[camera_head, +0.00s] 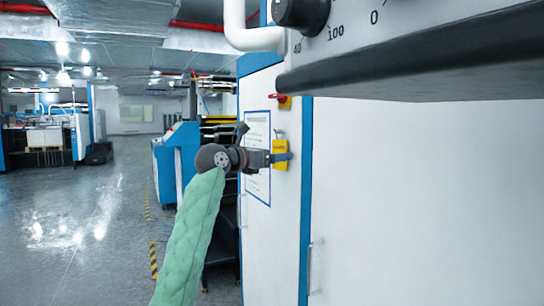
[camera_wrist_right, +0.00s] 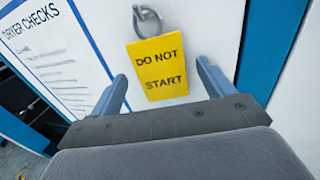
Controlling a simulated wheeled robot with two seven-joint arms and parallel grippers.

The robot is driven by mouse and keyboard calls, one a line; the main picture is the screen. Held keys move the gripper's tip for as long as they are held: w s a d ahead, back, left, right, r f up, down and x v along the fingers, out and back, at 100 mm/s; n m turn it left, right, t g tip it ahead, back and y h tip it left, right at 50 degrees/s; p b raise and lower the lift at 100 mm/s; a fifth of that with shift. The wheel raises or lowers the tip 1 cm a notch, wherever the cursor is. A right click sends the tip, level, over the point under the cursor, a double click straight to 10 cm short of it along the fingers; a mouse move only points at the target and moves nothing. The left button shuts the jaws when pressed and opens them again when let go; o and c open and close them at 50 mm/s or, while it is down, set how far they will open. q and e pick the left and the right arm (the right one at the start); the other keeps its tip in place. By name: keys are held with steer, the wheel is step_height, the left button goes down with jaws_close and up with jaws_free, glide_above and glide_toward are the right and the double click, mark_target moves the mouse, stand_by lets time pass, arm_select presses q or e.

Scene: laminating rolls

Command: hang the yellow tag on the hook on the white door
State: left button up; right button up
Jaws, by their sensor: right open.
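The yellow tag (camera_head: 280,145) is upright against the white door (camera_head: 287,210). In the right wrist view the tag (camera_wrist_right: 160,66) reads "DO NOT START". Its top meets a grey metal ring or hook (camera_wrist_right: 147,18) on the door; which part is ring and which is hook I cannot tell. My right gripper (camera_head: 283,157) is at the tag's lower half. In the wrist view its blue fingers (camera_wrist_right: 160,72) are open, one on each side of the tag, with gaps between. My left gripper is not in view.
A blue-framed "DRYER CHECKS" sheet (camera_wrist_right: 55,60) is on the door, left of the tag. A red switch (camera_head: 284,101) is above. A dark bar (camera_head: 420,65) juts out at upper right. Blue machinery (camera_head: 176,160) stands behind the arm. The floor at left is clear.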

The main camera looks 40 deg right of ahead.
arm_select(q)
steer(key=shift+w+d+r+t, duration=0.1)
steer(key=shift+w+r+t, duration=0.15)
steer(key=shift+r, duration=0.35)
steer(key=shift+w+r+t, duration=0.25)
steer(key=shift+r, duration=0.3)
arm_select(e)
steer(key=a, duration=0.7)
steer(key=shift+w+a, duration=0.2)
steer(key=shift+a, duration=0.2)
